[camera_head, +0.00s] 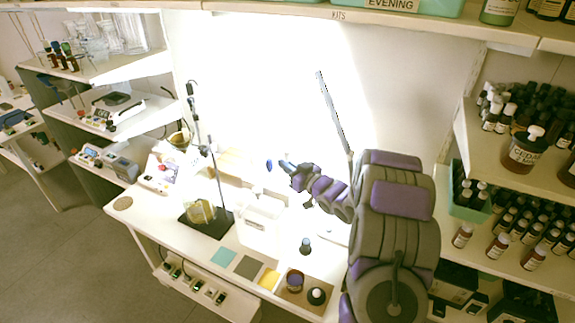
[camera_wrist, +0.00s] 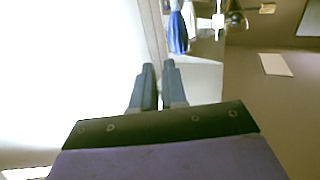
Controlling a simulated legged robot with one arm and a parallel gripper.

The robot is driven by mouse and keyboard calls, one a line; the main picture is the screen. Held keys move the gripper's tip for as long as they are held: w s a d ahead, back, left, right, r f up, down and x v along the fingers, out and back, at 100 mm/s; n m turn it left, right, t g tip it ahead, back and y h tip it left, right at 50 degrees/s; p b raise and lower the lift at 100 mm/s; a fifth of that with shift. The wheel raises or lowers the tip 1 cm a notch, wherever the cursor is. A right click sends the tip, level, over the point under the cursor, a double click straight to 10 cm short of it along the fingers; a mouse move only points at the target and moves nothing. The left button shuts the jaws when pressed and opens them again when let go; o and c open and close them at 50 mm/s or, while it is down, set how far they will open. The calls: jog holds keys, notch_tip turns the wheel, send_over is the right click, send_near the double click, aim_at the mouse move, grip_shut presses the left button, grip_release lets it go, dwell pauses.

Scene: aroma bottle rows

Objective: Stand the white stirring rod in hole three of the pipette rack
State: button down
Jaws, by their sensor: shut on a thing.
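My gripper (camera_head: 283,165) is above the white bench, over the back of a white box-like holder (camera_head: 258,228). In the wrist view its two fingers (camera_wrist: 158,84) stand close together, with a narrow gap. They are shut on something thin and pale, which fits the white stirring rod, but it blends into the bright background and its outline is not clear. I cannot make out the holes of the pipette rack in either view, nor tell surely whether the white holder is that rack. A small blue item (camera_head: 269,165) shows just left of the fingertips.
A dark stand (camera_head: 208,222) with a tall rod and a yellowish object is left of the white holder. A small dark bottle (camera_head: 305,246), coloured squares (camera_head: 248,266) and jars (camera_head: 295,281) lie toward the front. Bottle shelves (camera_head: 520,180) stand on the right.

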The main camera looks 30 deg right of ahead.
jog(key=shift+s+d+f, duration=0.1)
jog(key=shift+f, duration=0.85)
jog(key=shift+f+b, duration=0.45)
jog(key=shift+f, duration=0.25)
jog(key=shift+f, duration=0.2)
jog(key=c, duration=1.1)
grip_release()
jog(key=shift+s, duration=0.1)
jog(key=shift+v, duration=2.5)
